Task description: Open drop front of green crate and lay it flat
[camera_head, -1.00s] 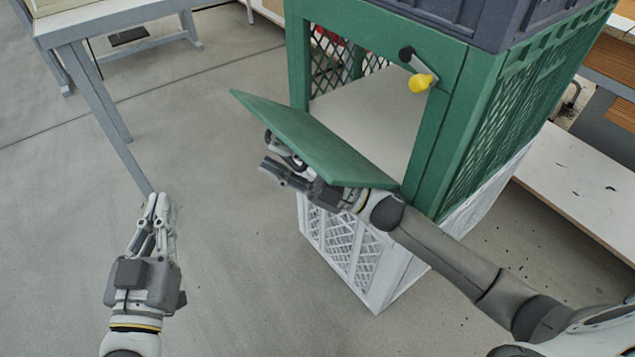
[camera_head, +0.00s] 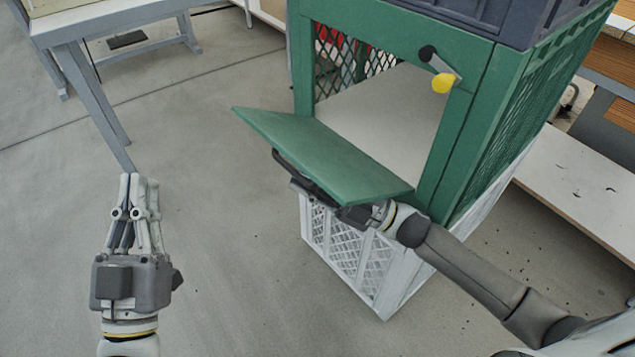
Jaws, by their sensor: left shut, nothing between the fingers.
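The green crate (camera_head: 445,155) stands on a white crate with its front opening uncovered. Its drop front (camera_head: 325,155), a green panel, is swung outward and down, tilted and not flat. My left gripper (camera_head: 135,182) is shut and empty, over the floor to the left, apart from the crate.
A white lattice crate (camera_head: 350,250) is underneath the green one. A dark grey crate (camera_head: 480,15) sits on top. A grey-legged table (camera_head: 85,80) is at upper left, and a white low shelf (camera_head: 580,190) at right. The floor in front is clear.

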